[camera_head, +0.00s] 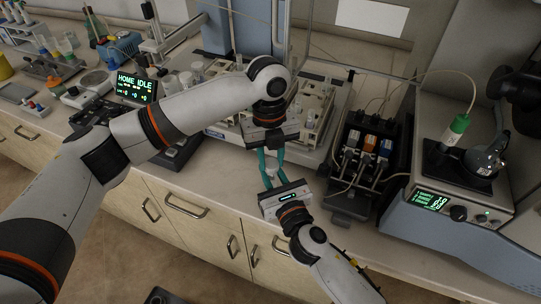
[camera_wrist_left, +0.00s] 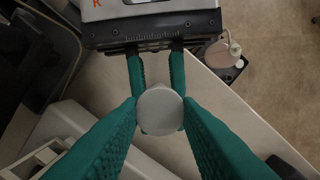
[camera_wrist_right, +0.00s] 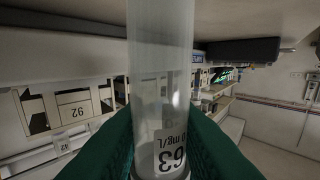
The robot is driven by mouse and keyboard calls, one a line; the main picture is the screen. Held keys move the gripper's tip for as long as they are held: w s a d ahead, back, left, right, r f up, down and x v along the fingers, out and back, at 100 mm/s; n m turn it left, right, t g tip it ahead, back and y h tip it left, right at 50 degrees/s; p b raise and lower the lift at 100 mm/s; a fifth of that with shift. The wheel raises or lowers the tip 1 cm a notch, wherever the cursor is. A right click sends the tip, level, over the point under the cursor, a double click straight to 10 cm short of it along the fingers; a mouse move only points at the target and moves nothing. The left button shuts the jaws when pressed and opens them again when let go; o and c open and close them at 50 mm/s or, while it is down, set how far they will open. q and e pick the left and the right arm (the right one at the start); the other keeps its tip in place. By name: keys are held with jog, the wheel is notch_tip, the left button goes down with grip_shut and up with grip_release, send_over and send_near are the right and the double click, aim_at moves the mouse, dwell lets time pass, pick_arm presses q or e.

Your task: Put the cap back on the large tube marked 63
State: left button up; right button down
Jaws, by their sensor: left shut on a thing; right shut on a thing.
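In the left wrist view my left gripper (camera_wrist_left: 160,112) is shut on a round pale grey cap (camera_wrist_left: 160,110), seen from above. My right gripper (camera_wrist_left: 157,58) shows just beyond it, with its fingers pointing toward the cap. In the right wrist view a large clear tube (camera_wrist_right: 160,60) with a white label marked 63 (camera_wrist_right: 170,155) stands between the right gripper's teal fingers, which are shut on it. The label reads upside down there. Whether the cap touches the tube's mouth is hidden.
A tube rack (camera_head: 312,112) stands behind the grippers on the counter. A pump block with coloured tags (camera_head: 362,148) is close to their right. An instrument with a green display (camera_head: 428,201) stands further right. Open floor lies before the drawers.

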pick_arm(q)
jog(key=m, duration=0.4)
jog(key=shift+y, duration=0.3)
jog(key=m, duration=0.4)
jog(key=shift+d, duration=0.1)
jog(key=m, duration=0.4)
jog(key=shift+m+y, duration=0.3)
jog(key=shift+y, duration=0.1)
jog(key=m, duration=0.3)
jog(key=shift+m+t, duration=0.3)
jog(key=shift+t, duration=0.1)
jog(key=o, duration=0.9)
jog(key=shift+r, duration=2.25)
